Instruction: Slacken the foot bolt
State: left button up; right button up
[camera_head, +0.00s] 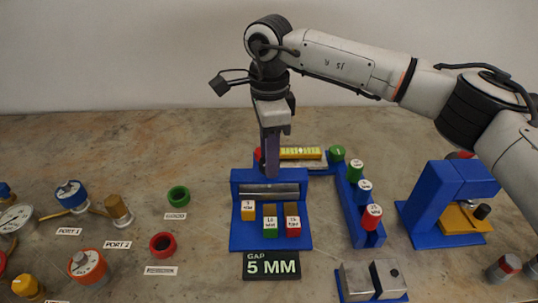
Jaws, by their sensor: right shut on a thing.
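My right gripper (271,172) reaches down from above to the back of the blue gap stand (236,215). Its narrow purple-grey fingers are seen edge-on and look closed. They end just above or behind a grey metal bar (285,189) on the stand. What they grip is hidden or too small to make out. No part is clearly recognisable as the foot bolt. A sign (271,265) reads GAP 5 MM. My left gripper is not in view.
A blue rack (357,221) with green, blue and red capped pieces stands right of the stand. Farther right is a blue press-like fixture (429,205); metal blocks (371,279) lie in front.

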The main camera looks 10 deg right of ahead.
jog(key=n, duration=0.7)
jog(key=shift+r, duration=0.1)
jog(key=shift+w, duration=0.1)
dwell(0.5)
jog(key=o, duration=1.1)
jog(key=shift+c, duration=0.2)
notch_tip(320, 180, up, 10)
jog(key=shift+r, duration=0.15)
